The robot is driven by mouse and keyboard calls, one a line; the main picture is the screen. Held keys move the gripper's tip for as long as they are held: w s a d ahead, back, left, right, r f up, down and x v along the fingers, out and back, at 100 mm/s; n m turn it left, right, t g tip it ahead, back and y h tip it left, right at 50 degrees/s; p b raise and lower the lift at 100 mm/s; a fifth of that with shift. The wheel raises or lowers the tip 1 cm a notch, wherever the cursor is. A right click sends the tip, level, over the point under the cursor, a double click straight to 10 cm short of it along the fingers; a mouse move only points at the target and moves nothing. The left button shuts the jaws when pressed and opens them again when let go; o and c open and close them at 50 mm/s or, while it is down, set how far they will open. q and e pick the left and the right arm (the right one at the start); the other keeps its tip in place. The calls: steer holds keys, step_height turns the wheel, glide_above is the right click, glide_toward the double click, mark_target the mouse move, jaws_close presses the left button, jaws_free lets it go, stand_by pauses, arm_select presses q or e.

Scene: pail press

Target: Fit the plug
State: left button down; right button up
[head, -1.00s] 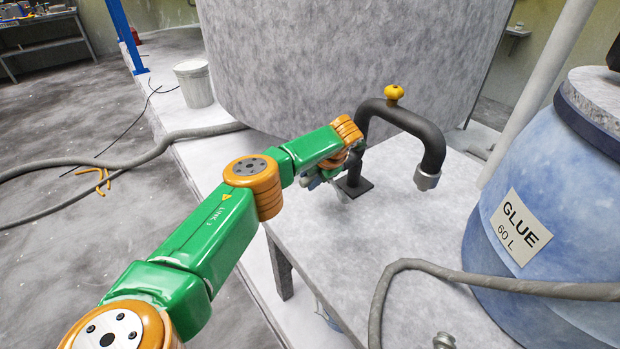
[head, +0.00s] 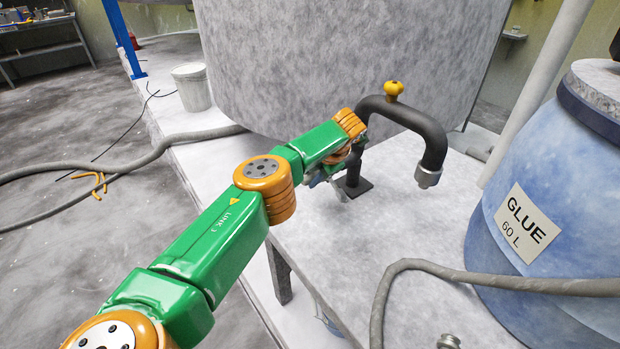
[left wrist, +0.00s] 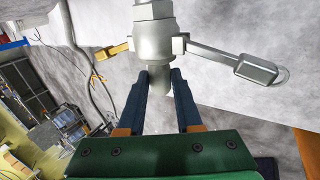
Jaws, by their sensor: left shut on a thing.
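My left gripper (head: 338,187) is small and partly hidden by its own wrist in the head view, low beside the foot of the black bent pipe (head: 433,140). In the left wrist view its two blue fingers (left wrist: 160,82) are shut on the grey stub of a metal fitting (left wrist: 153,42). Two levers spread from this fitting, the right one (left wrist: 257,70) with a ring at its end. I cannot tell whether stub and levered body are one piece. The pipe bends down to a grey open end (head: 428,178), apart from the gripper. My right gripper is out of view.
A blue glue barrel (head: 525,225) stands at the right, with a grey hose (head: 400,268) in front. A metal fitting (head: 448,341) shows at the bottom edge. A large grey tank (head: 350,60) rises behind. The grey platform (head: 340,245) is clear before the pipe.

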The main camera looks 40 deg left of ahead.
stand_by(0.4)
arm_select(q)
steer(key=c, duration=0.5)
jaws_free()
steer(key=shift+r, duration=0.15)
